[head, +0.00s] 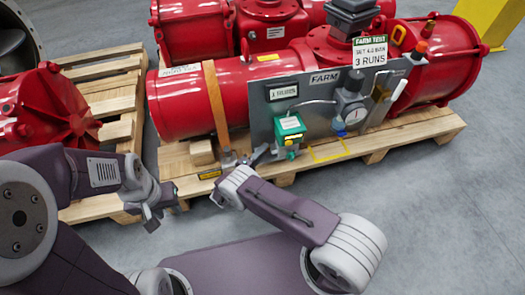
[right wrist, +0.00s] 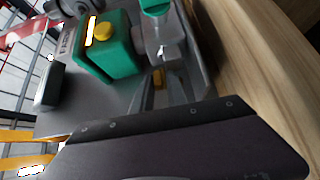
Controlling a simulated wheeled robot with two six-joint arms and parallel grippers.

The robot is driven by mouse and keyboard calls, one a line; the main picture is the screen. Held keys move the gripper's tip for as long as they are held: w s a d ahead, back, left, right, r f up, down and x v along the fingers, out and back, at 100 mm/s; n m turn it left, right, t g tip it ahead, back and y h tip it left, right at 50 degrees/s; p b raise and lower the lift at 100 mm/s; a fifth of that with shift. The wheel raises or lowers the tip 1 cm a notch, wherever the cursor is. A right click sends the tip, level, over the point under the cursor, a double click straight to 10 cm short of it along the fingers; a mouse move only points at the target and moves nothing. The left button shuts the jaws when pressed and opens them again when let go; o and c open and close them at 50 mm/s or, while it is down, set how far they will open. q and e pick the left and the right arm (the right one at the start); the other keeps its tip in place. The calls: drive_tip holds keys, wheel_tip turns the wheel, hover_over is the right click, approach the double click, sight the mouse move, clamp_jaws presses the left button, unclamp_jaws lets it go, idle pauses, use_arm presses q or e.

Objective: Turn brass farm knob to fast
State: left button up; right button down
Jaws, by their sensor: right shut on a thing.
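The grey panel marked FARM (head: 262,118) is fixed on the red actuator's side. A green box (head: 291,127) with a yellow button is on it; the box also shows in the right wrist view (right wrist: 105,50). My right gripper (head: 262,153) is at the panel's lower edge, left of and below the box. In the right wrist view its fingers (right wrist: 160,88) are shut on a small brass knob (right wrist: 158,77), mostly hidden between them. The knob's pointer and the fast mark cannot be made out. My left gripper (head: 160,208) is open and empty, in front of the pallet.
The red actuator (head: 180,105) lies on a wooden pallet (head: 400,138). Another red actuator (head: 45,110) stands left. Grey floor is clear at right.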

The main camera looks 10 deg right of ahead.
drive_tip(key=shift+r+p, duration=0.4)
drive_tip(key=shift+p, duration=0.2)
drive_tip(key=n+t+y+p, duration=0.1)
drive_tip(key=y+p, duration=0.1)
drive_tip(key=n+t+y+p, duration=0.2)
drive_tip(key=p, duration=0.1)
drive_tip(key=d+n+t+y+p, duration=0.1)
drive_tip(key=n+y+p, duration=0.1)
drive_tip(key=p, duration=0.1)
drive_tip(key=shift+s+t, duration=0.3)
drive_tip(key=shift+d+f+n+t+y+p, duration=0.1)
drive_tip(key=shift+n+t+y+p, duration=0.2)
drive_tip(key=shift+n+y+p, duration=0.45)
drive_tip(key=shift+d+n+t+y+p, duration=0.1)
drive_tip(key=shift+n+t+y+p, duration=0.2)
drive_tip(key=shift+y, duration=0.85)
drive_tip(key=shift+a+n+y, duration=0.1)
drive_tip(key=shift+n+y, duration=0.2)
drive_tip(key=shift+n, duration=0.05)
drive_tip(key=c, duration=1.4)
unclamp_jaws()
drive_tip(key=shift+c, duration=0.2)
drive_tip(key=shift+s+f, duration=0.1)
drive_tip(key=shift+f, duration=0.05)
